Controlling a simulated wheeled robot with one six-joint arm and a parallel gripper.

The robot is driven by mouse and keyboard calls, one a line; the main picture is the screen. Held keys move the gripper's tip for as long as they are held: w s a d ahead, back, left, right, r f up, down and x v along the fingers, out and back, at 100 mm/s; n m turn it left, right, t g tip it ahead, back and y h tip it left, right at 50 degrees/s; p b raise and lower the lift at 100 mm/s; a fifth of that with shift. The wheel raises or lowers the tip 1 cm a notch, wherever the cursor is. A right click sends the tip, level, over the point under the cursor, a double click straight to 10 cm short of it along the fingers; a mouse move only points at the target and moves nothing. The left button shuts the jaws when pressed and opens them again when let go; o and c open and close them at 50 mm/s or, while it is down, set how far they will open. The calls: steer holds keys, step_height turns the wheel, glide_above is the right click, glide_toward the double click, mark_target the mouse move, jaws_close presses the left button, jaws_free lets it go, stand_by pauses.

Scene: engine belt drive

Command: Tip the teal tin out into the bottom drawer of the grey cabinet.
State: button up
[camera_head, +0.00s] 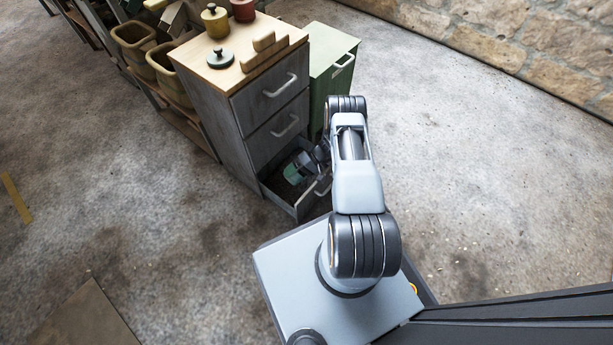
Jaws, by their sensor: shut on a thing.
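The grey cabinet (233,137) stands left of my arm, with three drawers facing me. Its bottom drawer (280,200) is pulled open; the two above it are closed. My gripper (305,164) is over the open drawer, shut on the teal tin (292,174). The tin is small in view and looks tilted, at or just inside the drawer opening. My arm and gripper hide part of the tin and of the drawer. I cannot tell what has come out of the tin.
On the cabinet's wooden top are a yellow pot (215,22), a red pot (243,10), a dark lid (219,58) and wooden blocks (264,47). A green bin (331,62) stands right of the cabinet. Brown baskets (134,42) sit at the left. The floor at right is clear.

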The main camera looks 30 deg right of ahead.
steer(key=shift+d+r+y+b, duration=0.25)
steer(key=shift+r+y+b, duration=0.65)
steer(key=shift+r+b, duration=0.1)
stand_by(0.5)
steer(key=shift+w+d+r+y+b, duration=0.2)
steer(key=shift+d+r+y+b, duration=0.55)
steer(key=shift+r+y+b, duration=0.25)
stand_by(0.3)
steer(key=shift+r, duration=0.3)
steer(key=shift+d+r+g+y, duration=0.15)
steer(key=shift+r+y, duration=0.2)
steer(key=shift+r, duration=0.35)
steer(key=shift+d+r+g+y, duration=0.15)
steer(key=shift+r+y, duration=0.2)
steer(key=shift+r, duration=0.3)
